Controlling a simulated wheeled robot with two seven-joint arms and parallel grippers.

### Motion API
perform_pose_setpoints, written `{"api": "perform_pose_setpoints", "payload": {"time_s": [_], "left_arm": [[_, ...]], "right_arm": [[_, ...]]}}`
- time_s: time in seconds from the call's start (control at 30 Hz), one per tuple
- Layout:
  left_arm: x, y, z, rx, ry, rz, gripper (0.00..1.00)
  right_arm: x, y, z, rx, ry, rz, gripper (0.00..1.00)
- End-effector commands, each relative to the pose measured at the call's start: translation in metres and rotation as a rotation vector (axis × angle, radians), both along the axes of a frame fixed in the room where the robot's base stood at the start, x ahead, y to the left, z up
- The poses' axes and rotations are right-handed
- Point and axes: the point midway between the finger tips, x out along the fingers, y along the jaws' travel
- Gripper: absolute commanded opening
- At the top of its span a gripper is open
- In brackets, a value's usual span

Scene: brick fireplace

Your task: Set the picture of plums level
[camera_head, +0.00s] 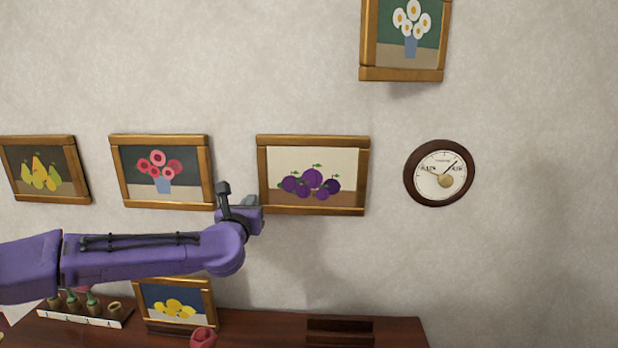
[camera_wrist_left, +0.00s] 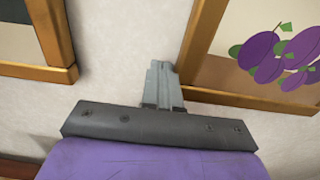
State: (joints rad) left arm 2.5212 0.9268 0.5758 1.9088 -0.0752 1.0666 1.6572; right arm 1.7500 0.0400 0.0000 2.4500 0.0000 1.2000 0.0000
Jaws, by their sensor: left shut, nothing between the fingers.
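The picture of plums (camera_head: 313,174) hangs on the wall in a gold wooden frame, with purple plums on a cream ground. It looks close to level in the head view. Its lower left corner also shows in the left wrist view (camera_wrist_left: 232,97). My left gripper (camera_head: 257,203) is shut and empty at the frame's lower left corner. In the left wrist view the closed fingers (camera_wrist_left: 160,68) lie right beside that corner; I cannot tell whether they touch it. My right gripper is not in view.
A picture of red flowers (camera_head: 160,171) hangs to the left, and a pear picture (camera_head: 45,169) beyond it. A round dial (camera_head: 439,173) hangs to the right, a daisy picture (camera_head: 404,38) above. Below, a wooden top (camera_head: 260,331) bears a lemon picture (camera_head: 175,306).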

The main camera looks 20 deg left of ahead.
Motion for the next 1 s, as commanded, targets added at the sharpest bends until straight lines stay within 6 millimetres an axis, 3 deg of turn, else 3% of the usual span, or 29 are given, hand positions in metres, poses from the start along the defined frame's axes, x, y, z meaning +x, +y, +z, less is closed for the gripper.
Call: {"api": "perform_pose_setpoints", "payload": {"time_s": [0.27, 0.8, 1.0], "left_arm": [[-0.007, 0.006, -0.001, -0.002, 0.001, 0.001, 0.00], [-0.069, -0.008, -0.002, -0.004, 0.000, 0.002, 0.00], [-0.080, -0.011, -0.002, -0.001, 0.002, 0.002, 0.00]], "right_arm": [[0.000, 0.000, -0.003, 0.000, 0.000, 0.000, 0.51], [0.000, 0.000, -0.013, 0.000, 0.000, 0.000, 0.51], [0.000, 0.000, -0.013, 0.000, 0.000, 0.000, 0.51]]}}
